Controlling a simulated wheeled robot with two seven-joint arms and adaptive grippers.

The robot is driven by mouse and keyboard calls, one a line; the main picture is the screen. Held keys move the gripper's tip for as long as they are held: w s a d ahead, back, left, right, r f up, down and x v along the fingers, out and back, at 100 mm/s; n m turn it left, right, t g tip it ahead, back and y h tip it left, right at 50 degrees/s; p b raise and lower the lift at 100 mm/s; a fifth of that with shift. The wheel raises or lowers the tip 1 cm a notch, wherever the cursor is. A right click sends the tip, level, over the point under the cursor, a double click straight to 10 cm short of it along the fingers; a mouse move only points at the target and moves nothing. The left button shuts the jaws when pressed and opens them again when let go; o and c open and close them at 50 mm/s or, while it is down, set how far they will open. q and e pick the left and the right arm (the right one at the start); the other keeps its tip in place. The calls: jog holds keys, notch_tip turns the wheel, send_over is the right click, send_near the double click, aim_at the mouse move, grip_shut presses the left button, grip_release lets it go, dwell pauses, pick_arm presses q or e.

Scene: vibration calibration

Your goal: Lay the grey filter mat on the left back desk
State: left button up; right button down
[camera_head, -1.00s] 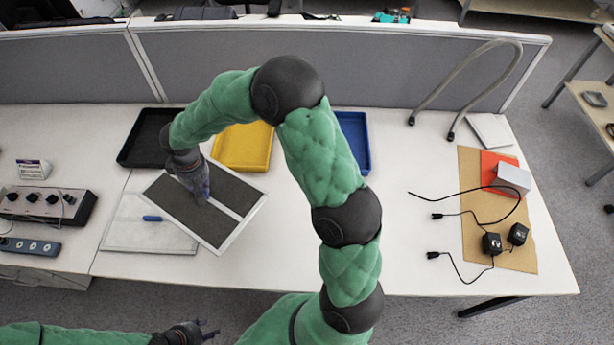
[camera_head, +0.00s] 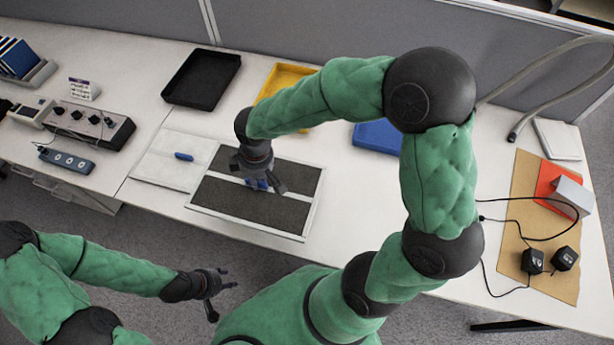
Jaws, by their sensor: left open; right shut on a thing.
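The grey filter mat (camera_head: 285,210) looks like a dark grey rectangle with a pale border and a pale stripe along its middle. It is over the white desk (camera_head: 345,235), left of the middle of the view. I cannot tell whether it touches the desktop. My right gripper (camera_head: 264,184) points down at its middle and is shut on it; the gripper hides part of the stripe. My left gripper (camera_head: 218,292) is open and empty, in front of the desk's front edge, apart from the mat.
A pale board (camera_head: 165,172) with a blue pen (camera_head: 184,156) lies left of the mat. Behind are black (camera_head: 203,80), yellow (camera_head: 290,78) and blue (camera_head: 378,137) trays. A control box (camera_head: 88,122) and power strip (camera_head: 67,160) stand left. Cabled black blocks (camera_head: 533,261) lie right.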

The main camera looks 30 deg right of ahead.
aim_at(279, 176)
jog(key=d+f, duration=0.1)
jog(key=d, duration=0.1)
jog(key=d+f+b, duration=0.1)
jog(key=d, duration=0.1)
jog(key=d+f, duration=0.1)
jog(key=d, duration=0.1)
jog(key=shift+s+b, duration=0.25)
jog(key=shift+b, duration=0.1)
jog(key=d+f, duration=0.1)
jog(key=d+f+b, duration=0.1)
jog(key=d+f, duration=0.1)
jog(key=d+f+b, duration=0.1)
jog(key=f, duration=0.1)
jog(key=shift+s+d, duration=0.25)
jog(key=shift+d, duration=0.15)
jog(key=shift+d+f, duration=0.15)
jog(key=shift+f, duration=0.1)
jog(key=f+b, duration=0.3)
jog(key=shift+d+f, duration=0.2)
jog(key=shift+f, duration=0.05)
jog(key=shift+r, duration=0.1)
